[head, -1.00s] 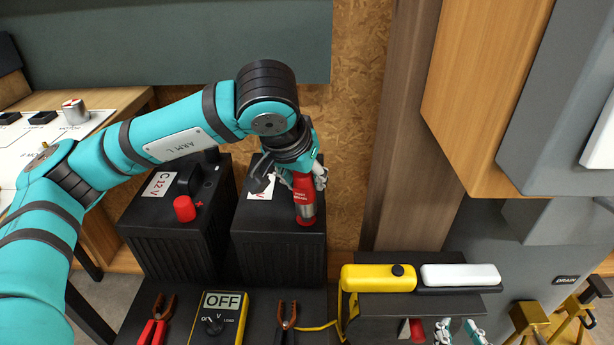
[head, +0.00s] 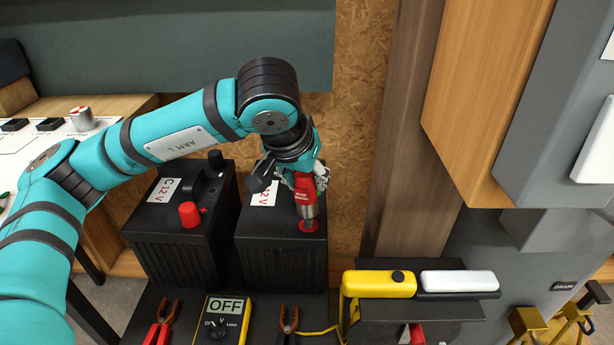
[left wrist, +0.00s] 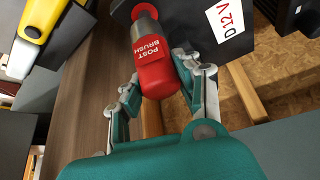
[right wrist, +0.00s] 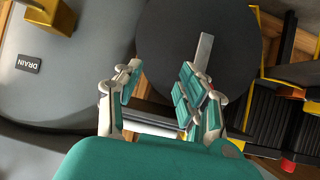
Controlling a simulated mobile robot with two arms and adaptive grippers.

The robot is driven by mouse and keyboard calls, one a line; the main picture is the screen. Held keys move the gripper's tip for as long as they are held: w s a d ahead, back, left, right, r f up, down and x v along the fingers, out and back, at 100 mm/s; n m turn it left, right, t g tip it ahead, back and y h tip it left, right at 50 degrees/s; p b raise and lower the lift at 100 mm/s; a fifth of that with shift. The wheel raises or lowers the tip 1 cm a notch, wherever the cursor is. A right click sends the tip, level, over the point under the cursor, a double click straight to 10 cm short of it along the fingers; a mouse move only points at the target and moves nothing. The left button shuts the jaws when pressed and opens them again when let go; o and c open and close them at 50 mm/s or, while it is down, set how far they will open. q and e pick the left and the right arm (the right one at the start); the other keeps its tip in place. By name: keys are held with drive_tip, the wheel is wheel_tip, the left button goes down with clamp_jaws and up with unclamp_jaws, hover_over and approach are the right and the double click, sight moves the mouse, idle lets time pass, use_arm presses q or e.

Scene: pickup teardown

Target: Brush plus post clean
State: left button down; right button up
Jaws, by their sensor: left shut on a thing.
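My left gripper (head: 304,180) is shut on the red post brush (head: 306,197), whose label reads POST BRUSH in the left wrist view (left wrist: 152,62). The brush points down, and its metal lower end meets a red disc (head: 309,226) on top of the right black battery (head: 283,255). This battery bears a D 12 V label (left wrist: 229,17) in the left wrist view. The plus post itself is hidden under the brush. The C 12 V battery (head: 188,248) stands to the left, with a red plus cap (head: 189,214). My right gripper (right wrist: 158,95) is open and empty in the right wrist view.
A multimeter (head: 222,322) reading OFF lies in front of the batteries, between red-handled pliers (head: 160,325) and a second clamp (head: 288,322). A yellow tool (head: 378,284) and a white one (head: 458,282) sit on a black stand at right. A wooden post rises behind it.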

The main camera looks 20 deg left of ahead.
use_arm(q)
drive_tip(key=shift+r+p, duration=0.35)
drive_tip(key=shift+r, duration=0.25)
drive_tip(key=shift+r+p, duration=0.4)
drive_tip(key=shift+r, duration=0.2)
drive_tip(key=shift+r+p, duration=0.5)
drive_tip(key=shift+r, duration=0.25)
drive_tip(key=shift+r+p, duration=0.45)
drive_tip(key=shift+r, duration=0.25)
use_arm(e)
drive_tip(key=s+d+f+g+h, duration=0.1)
drive_tip(key=s+d+f+g, duration=0.1)
drive_tip(key=s, duration=0.4)
drive_tip(key=s+d+f+g+h, duration=0.1)
drive_tip(key=s+d+f+g, duration=0.1)
drive_tip(key=s+f+g, duration=0.2)
drive_tip(key=shift+s+d+g, duration=0.15)
drive_tip(key=shift+s+g, duration=0.85)
drive_tip(key=shift+s, duration=0.25)
